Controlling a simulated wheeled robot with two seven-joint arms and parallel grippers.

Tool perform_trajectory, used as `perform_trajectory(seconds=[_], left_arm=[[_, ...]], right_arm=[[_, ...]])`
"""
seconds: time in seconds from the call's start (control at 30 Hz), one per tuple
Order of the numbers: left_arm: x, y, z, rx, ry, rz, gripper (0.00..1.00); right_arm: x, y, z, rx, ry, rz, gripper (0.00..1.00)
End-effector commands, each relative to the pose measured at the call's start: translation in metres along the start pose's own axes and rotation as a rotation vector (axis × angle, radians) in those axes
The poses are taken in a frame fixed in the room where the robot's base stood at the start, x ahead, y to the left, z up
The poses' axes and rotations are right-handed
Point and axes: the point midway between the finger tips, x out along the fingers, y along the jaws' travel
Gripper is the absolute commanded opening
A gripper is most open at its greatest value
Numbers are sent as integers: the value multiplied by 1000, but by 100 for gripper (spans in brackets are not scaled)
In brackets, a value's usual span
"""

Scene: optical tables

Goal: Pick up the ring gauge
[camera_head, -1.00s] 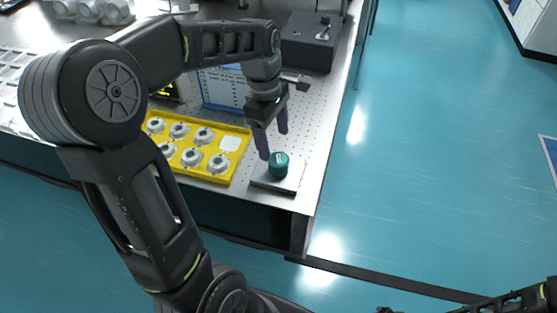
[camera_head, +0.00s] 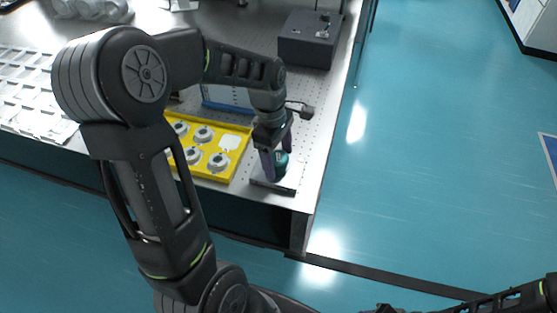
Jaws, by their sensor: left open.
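The ring gauge (camera_head: 282,163) is a small teal cylinder on a grey square plate (camera_head: 288,185) near the table's front right corner. My left gripper (camera_head: 275,168) is open and lowered over it, with its two purple-grey fingers on either side of the gauge. The near finger hides part of the gauge. I cannot tell whether the fingers touch it. My right arm shows only at the bottom right edge, and its gripper is not in view.
A yellow tray (camera_head: 240,136) with several round grey parts lies just left of the plate. A blue-framed panel (camera_head: 228,97) stands behind it, and a dark box (camera_head: 309,40) sits farther back. The table's right edge is close to the plate.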

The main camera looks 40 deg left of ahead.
Motion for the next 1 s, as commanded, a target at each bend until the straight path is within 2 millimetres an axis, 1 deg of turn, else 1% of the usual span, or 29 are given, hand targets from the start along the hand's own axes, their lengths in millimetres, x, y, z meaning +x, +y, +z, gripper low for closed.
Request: perform_trajectory(seconds=[0.1, 0.67, 1.0], left_arm=[[5, 0, 0, 0, 0, 0, 74], [5, 0, 0, 0, 0, 1, 73], [5, 0, 0, 0, 0, 1, 45]], right_arm=[[0, 0, 0, 0, 0, 0, 36], [0, 0, 0, 0, 0, 0, 36], [0, 0, 0, 0, 0, 0, 36]])
